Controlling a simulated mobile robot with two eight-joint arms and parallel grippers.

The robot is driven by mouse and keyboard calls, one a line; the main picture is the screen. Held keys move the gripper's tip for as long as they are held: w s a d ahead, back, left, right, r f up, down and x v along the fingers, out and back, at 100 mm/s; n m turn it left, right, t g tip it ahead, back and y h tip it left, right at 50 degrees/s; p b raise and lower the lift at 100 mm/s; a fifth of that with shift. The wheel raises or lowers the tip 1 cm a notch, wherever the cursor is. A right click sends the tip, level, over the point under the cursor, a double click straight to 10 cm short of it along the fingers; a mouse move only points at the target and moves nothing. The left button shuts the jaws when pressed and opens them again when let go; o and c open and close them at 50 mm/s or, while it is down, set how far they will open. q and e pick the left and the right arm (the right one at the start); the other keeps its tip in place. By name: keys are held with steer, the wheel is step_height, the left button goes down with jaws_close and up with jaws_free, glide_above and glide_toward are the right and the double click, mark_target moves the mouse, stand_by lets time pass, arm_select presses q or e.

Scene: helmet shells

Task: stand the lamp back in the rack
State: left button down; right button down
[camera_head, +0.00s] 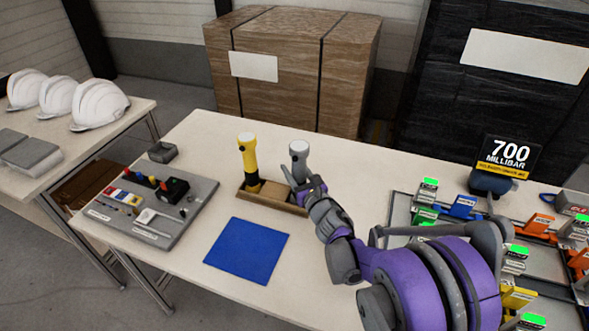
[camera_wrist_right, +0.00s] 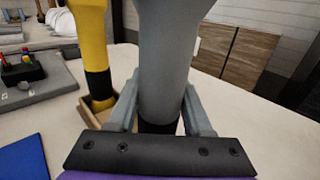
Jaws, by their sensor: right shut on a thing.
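A grey lamp (camera_head: 299,153) with a pale top stands upright at the right end of the wooden rack (camera_head: 268,196). My right gripper (camera_head: 297,184) is shut around its lower body. In the right wrist view the grey lamp (camera_wrist_right: 165,60) rises between the two fingers of my right gripper (camera_wrist_right: 161,112). Its foot is hidden, so I cannot tell whether it rests in the rack. A yellow lamp (camera_head: 248,158) with a black lower part stands in the rack's left end; it also shows in the wrist view (camera_wrist_right: 92,30). My left gripper is not in view.
A blue mat (camera_head: 246,250) lies in front of the rack. A grey tool board (camera_head: 150,212) and a small grey tray (camera_head: 162,152) are at the left. Racks of colored parts (camera_head: 463,206) and a 700 millibar sign (camera_head: 507,155) are at the right. White helmets (camera_head: 98,104) stand on another table.

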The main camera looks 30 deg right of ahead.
steer(key=shift+f+b, duration=0.3)
steer(key=shift+f, duration=0.15)
steer(key=shift+c, duration=1.2)
jaws_free()
steer(key=s+a+r+m+g+h+p, duration=0.1)
steer(key=s+r+m+g+h+p, duration=0.15)
steer(key=s+m, duration=0.6)
steer(key=s+a+r+m+g+h+p, duration=0.1)
steer(key=s+r+m+g+p, duration=0.15)
steer(key=s+m, duration=0.6)
steer(key=s+a+f+m+g+y+p, duration=0.3)
steer(key=s+a+m+g, duration=0.4)
steer(key=s+a+m, duration=0.6)
steer(key=m+y+p, duration=0.1)
steer(key=m+p, duration=0.1)
steer(key=m, duration=0.3)
steer(key=shift+s+g+y+p, duration=0.15)
steer(key=shift+g+y+p, duration=0.15)
steer(key=shift+y, duration=0.05)
